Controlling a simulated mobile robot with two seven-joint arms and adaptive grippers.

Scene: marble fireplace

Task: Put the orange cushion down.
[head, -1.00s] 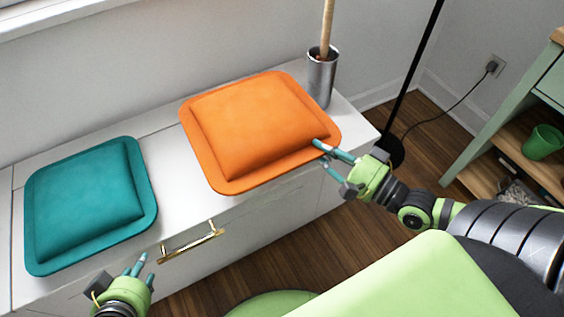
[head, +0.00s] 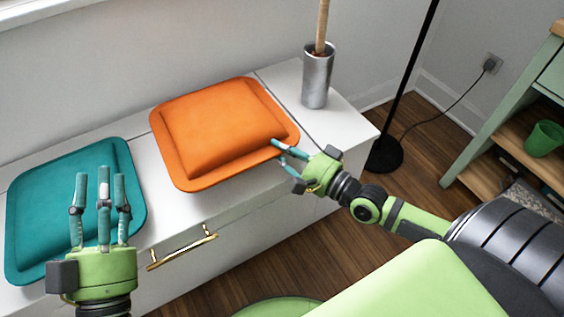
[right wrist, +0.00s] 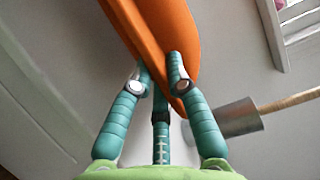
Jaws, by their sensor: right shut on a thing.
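The orange cushion (head: 218,125) is over the white bench top, roughly level, in the middle of the head view. My right gripper (head: 283,152) is shut on its near right edge. The right wrist view shows the fingers (right wrist: 160,75) on both sides of the orange cushion's edge (right wrist: 155,25). I cannot tell whether the cushion's underside touches the bench. My left gripper (head: 100,185) is open and empty, its fingers apart, in front of or above the teal cushion (head: 38,215) at the left, hiding part of it.
The white bench (head: 340,125) has free room right of the orange cushion. A metal cup (head: 317,80) with a wooden handle stands at its back right; it also shows in the right wrist view (right wrist: 235,118). A black pole (head: 405,85) stands beyond. A brass handle (head: 182,247) is on the bench front.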

